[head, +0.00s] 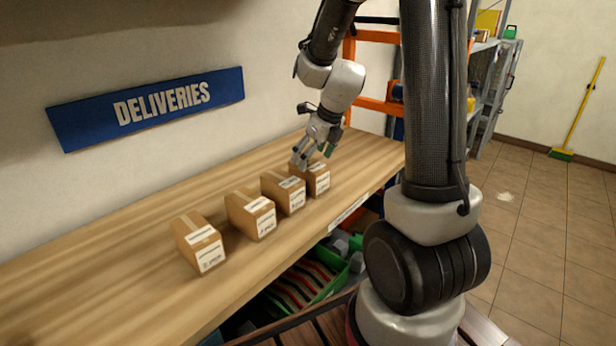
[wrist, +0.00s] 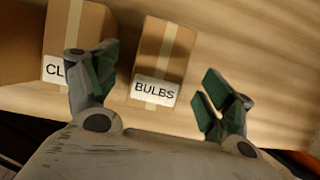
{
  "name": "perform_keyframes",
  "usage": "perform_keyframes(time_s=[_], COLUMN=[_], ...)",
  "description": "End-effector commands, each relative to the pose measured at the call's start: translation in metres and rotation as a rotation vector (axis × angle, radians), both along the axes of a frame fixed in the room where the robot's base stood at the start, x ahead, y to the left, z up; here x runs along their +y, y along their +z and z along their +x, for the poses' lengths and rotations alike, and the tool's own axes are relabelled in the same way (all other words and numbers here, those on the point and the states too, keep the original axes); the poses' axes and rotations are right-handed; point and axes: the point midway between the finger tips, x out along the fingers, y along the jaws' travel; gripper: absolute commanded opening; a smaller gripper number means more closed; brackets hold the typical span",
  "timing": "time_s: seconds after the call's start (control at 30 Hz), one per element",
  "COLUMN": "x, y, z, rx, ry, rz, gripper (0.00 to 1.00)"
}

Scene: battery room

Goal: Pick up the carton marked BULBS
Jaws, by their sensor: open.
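The carton marked BULBS (wrist: 163,55) is a brown box with a pale tape strip and a white label, seen between my fingers in the wrist view. In the head view it appears to be the carton at the far right of the row (head: 317,180), partly hidden by my gripper. My gripper (wrist: 160,92) is open, with green-padded fingers to either side of the carton and nothing held. In the head view my gripper (head: 315,156) is just over that far right carton. I cannot tell whether the fingers touch it.
A carton with a label starting CL (wrist: 75,40) stands close on the left in the wrist view. More cartons (head: 250,215) (head: 200,243) stand along the wooden shelf (head: 110,260). The wall with a DELIVERIES sign (head: 150,107) is behind. Green crates (head: 310,280) sit below.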

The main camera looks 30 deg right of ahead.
Motion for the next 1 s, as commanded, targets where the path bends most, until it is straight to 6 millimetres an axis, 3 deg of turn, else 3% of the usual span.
perform_keyframes(time_s=[0.13, 0.3, 1.0], x=[0.002, 0.004, 0.005], y=[-0.024, -0.041, -0.047], z=[0.007, 0.014, 0.015], rx=[0.004, 0.001, 0.001], ry=[0.001, 0.002, 0.002], rz=[0.0, -0.001, 0.0], gripper=[0.82, 0.82, 0.82])
